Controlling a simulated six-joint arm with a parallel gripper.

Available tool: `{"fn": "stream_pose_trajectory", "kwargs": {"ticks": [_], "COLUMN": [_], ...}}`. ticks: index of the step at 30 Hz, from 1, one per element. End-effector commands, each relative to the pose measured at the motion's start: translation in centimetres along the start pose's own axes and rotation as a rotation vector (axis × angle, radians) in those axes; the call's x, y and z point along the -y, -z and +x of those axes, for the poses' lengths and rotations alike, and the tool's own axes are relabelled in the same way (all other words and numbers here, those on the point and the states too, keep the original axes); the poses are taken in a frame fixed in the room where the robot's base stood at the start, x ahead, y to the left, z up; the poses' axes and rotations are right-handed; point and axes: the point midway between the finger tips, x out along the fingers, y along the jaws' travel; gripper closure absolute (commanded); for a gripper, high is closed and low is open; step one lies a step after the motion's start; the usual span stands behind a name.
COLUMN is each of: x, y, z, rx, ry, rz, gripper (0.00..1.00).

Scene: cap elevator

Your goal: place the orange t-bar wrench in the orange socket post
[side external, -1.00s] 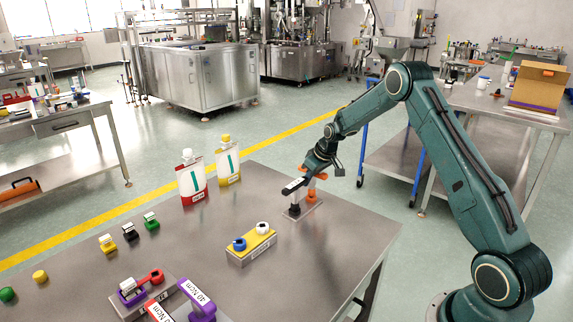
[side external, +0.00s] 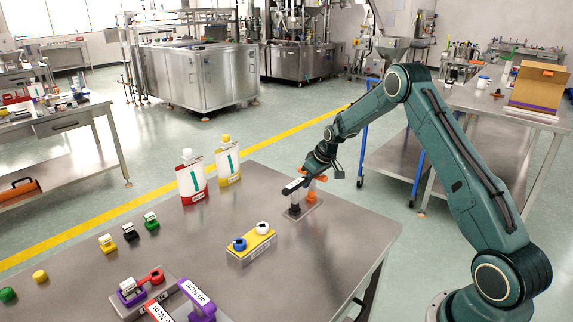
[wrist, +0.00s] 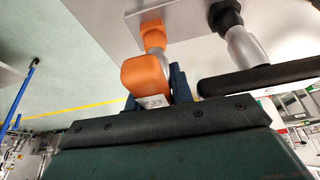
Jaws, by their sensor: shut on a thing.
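The orange t-bar wrench (wrist: 146,80) has its orange handle between my gripper's dark blue fingers (wrist: 158,92) in the wrist view. Its silver shaft runs from the handle toward the orange socket post (wrist: 153,36). The shaft end overlaps the post in this view, and I cannot tell how deep it sits. In the side view my gripper (side external: 314,172) is shut on the wrench just above the small metal base plate (side external: 312,206). The handle is partly hidden there by my gripper.
A black t-bar wrench (wrist: 262,77) stands in the black socket post (wrist: 225,16) close beside the orange one. A yellow block (side external: 250,247) with blue and white caps lies nearer the camera. Red and yellow pouches (side external: 191,181) stand to the left.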

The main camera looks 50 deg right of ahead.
Motion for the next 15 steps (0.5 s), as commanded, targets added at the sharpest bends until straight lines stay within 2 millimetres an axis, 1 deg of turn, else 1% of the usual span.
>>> {"fn": "stream_pose_trajectory", "kwargs": {"ticks": [6,7,10,11,15], "x": [-0.01,-0.01,-0.01,0.0,0.0], "y": [-0.04,-0.04,-0.04,-0.04,-0.05], "z": [0.13,0.13,0.13,0.13,0.14], "rx": [-0.001,-0.001,-0.001,-0.001,0.0], "ry": [0.0,0.0,0.0,0.0,0.0], "rz": [0.0,0.0,0.0,0.0,0.0], "gripper": [1.0,0.75,0.56,0.52,0.52]}}
